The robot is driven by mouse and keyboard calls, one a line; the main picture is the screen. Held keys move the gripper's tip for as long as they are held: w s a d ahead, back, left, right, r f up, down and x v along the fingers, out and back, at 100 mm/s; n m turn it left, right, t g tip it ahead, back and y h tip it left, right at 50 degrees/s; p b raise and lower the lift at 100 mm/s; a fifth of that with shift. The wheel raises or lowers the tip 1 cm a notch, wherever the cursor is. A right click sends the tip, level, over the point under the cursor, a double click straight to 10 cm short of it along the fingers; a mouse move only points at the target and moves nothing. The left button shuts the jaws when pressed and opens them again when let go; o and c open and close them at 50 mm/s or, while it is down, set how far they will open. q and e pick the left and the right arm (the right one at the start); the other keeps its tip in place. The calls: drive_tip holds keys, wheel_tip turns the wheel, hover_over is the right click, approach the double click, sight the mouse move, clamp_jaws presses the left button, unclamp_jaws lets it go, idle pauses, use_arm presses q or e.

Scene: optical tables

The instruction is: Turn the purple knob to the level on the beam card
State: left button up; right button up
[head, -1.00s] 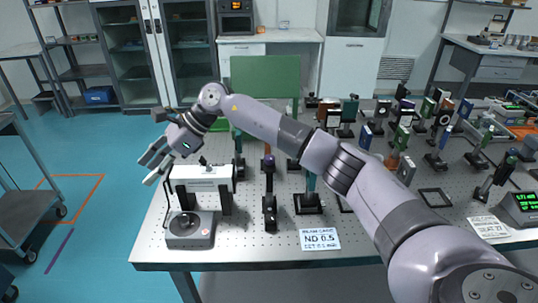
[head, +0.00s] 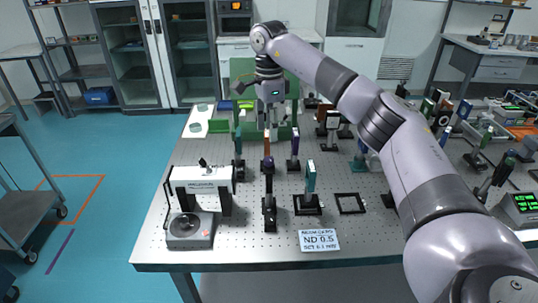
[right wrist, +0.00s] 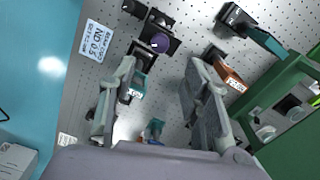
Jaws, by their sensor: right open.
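The purple knob (head: 268,164) tops a black mount in the front middle of the optical table (head: 250,250). In the right wrist view the purple knob (right wrist: 160,42) shows just beyond the fingertips, apart from them. The beam card (head: 319,240) lies flat near the table's front edge and reads "ND 0.5", with a smaller line below that is hard to read. My right gripper (head: 270,122) points down behind the knob, in front of the green panel. In the right wrist view the right gripper (right wrist: 161,66) has its fingers spread and empty. My left gripper is out of view.
A white bridge-shaped device (head: 202,178) and a grey dial box (head: 189,231) stand left of the knob. A teal filter on a mount (head: 309,180) stands to its right. A green panel (head: 240,72) and several optics posts stand behind. A green-lit readout (head: 525,203) is at far right.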

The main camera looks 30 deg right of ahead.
sight(269, 158)
wheel_tip(269, 158, down, 10)
drive_tip(key=shift+r+p, duration=0.1)
drive_tip(key=shift+p, duration=0.85)
clamp_jaws()
